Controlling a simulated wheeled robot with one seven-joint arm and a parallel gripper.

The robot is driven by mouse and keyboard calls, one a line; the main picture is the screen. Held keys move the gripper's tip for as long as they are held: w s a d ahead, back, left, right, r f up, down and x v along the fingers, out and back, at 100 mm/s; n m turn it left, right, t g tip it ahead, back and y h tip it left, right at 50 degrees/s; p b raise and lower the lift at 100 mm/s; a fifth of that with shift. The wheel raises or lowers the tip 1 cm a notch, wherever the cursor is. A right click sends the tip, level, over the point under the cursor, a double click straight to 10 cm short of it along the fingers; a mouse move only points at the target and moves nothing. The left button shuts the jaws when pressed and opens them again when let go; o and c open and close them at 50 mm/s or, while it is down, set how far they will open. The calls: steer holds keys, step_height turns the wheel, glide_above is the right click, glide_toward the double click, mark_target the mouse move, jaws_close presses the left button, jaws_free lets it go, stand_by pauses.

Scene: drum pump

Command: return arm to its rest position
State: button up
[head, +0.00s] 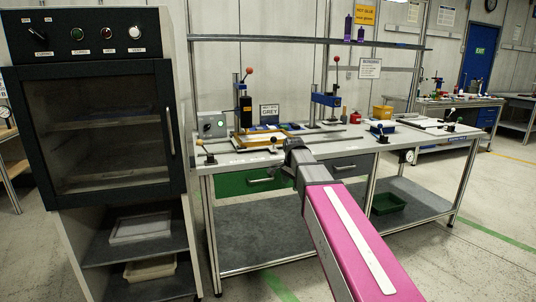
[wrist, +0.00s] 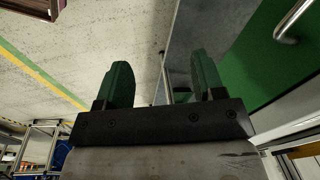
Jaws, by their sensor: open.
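My gripper shows in the wrist view (wrist: 163,85) with two green fingers spread apart and nothing between them. In the head view my pink arm reaches forward from the lower right, and its grey wrist end stands before the front edge of the workbench (head: 345,148). The gripper's fingers are hard to make out in the head view. A green drawer front (head: 235,183) with a metal handle is at the left under the bench top. A green panel with a metal handle also shows close by at the right of the wrist view.
A dark-doored cabinet (head: 100,130) stands at the left. Two small presses, one a blue press (head: 325,99), stand on the bench with a yellow bin (head: 382,112). A green tray (head: 388,203) lies on the lower shelf. Open floor (head: 450,250) is at the right.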

steer(key=s+d+f+n, duration=0.4)
steer(key=s+f+n, duration=0.1)
steer(key=s+f, duration=0.6)
steer(key=s+d+f+n+g, duration=0.1)
steer(key=s+d+f+n, duration=0.4)
steer(key=s+f, duration=0.6)
steer(key=shift+s+f, duration=0.35)
steer(key=shift+f, duration=0.35)
